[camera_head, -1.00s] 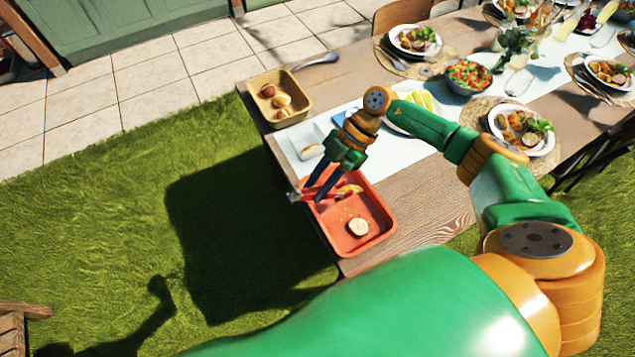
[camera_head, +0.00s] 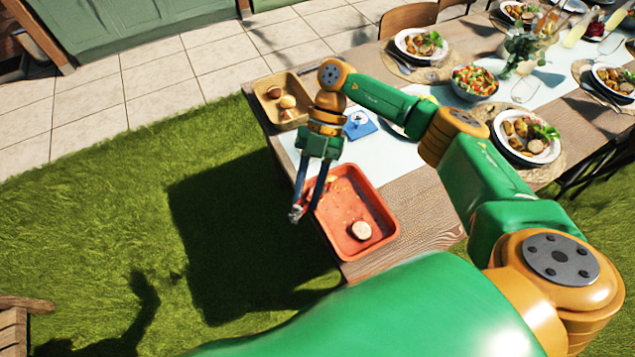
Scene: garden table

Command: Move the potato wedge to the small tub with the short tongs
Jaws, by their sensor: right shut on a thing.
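My right gripper (camera_head: 304,206) points down over the left edge of the red tray (camera_head: 373,250). It is shut on the short tongs (camera_head: 296,213), of which only a small metallic end shows clearly at the fingertips. The rest of the tongs is hidden or too small to tell. I cannot make out the potato wedge; the yellow piece seen earlier in the tray is not clear now, and the gripper covers that part. I see no clear small tub; the spot behind my right wrist is hidden. My left gripper is not in view.
A round pale piece (camera_head: 361,230) lies in the red tray. A tan basket (camera_head: 272,112) with several round items stands behind my wrist, near a blue item (camera_head: 359,125). Plates and a salad bowl (camera_head: 474,84) fill the table's far right. Grass lies left of the table.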

